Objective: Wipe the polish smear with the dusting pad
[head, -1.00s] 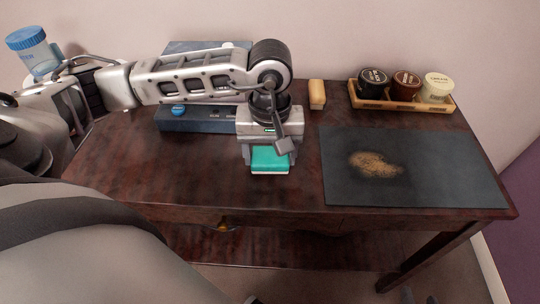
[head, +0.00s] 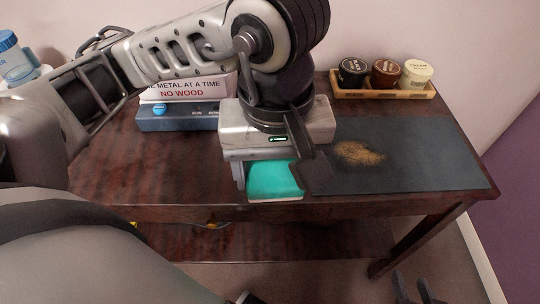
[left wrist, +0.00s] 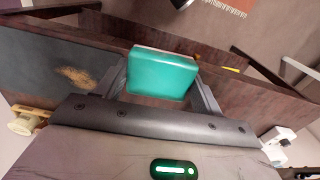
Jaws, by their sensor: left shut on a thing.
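My left gripper (head: 272,178) is shut on the dusting pad (head: 274,181), a teal block with a pale edge. It holds the pad above the table, left of the dark mat (head: 430,165). In the left wrist view the pad (left wrist: 162,74) sits between both fingers. The polish smear (head: 358,153), a tan speckled patch, is on the mat, right of the gripper; it also shows in the left wrist view (left wrist: 76,77). My right gripper (head: 412,288) shows only as dark fingers, spread apart, at the bottom edge, with nothing seen between them.
A wooden tray (head: 390,93) with several polish jars stands behind the mat. Two stacked books or boxes (head: 178,118) lie at the back left. A blue-capped container (head: 12,58) is at the far left. The table (head: 150,180) is clear at front left.

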